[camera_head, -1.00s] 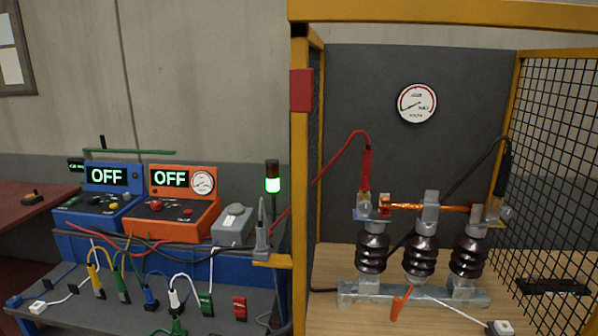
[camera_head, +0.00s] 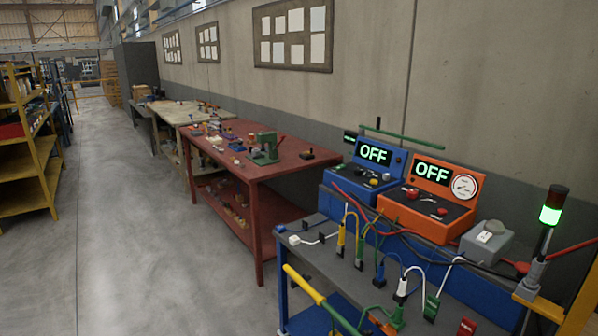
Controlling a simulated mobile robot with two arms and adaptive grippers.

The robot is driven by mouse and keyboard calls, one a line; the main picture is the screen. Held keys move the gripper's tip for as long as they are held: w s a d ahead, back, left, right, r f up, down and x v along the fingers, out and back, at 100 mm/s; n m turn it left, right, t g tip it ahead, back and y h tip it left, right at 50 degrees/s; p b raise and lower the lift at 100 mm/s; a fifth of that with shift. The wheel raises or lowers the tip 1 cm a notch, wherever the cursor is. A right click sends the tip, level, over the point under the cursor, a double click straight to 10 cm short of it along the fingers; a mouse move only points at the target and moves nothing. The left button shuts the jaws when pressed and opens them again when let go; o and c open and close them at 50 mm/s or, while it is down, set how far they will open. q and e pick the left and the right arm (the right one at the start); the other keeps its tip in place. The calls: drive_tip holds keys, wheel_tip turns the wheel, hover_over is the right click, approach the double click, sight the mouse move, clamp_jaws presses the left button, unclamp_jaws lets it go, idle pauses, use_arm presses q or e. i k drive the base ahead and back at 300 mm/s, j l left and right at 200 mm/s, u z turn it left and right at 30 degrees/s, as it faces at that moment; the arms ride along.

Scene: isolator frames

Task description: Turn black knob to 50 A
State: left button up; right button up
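A blue test unit (camera_head: 373,172) and an orange test unit (camera_head: 427,197) stand side by side at the right. Both displays read OFF. The orange unit has a round white gauge (camera_head: 464,187) and a dark sloped panel with small red and dark controls. The blue unit's panel has small light, yellow and dark controls. The controls are too small to tell which is the black knob or read a 50 A mark. Neither of my grippers is in view.
The units sit on a blue raised box on a grey bench (camera_head: 335,262) with several coloured leads. A signal tower (camera_head: 551,207) glows green at right. A red table (camera_head: 250,162) stands left of the bench. The aisle floor (camera_head: 130,250) is clear; yellow shelving (camera_head: 30,150) stands far left.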

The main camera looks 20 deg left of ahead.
sight(358, 172)
drive_tip(key=i+j+z, duration=0.25)
drive_tip(key=z, duration=0.25)
drive_tip(key=i+j+z, duration=0.15)
drive_tip(key=j+z, duration=0.35)
drive_tip(key=i+j+z, duration=0.15)
drive_tip(key=j+z, duration=0.15)
drive_tip(key=z, duration=0.2)
drive_tip(key=j+z, duration=0.3)
drive_tip(key=j, duration=2.25)
drive_tip(key=i, duration=0.05)
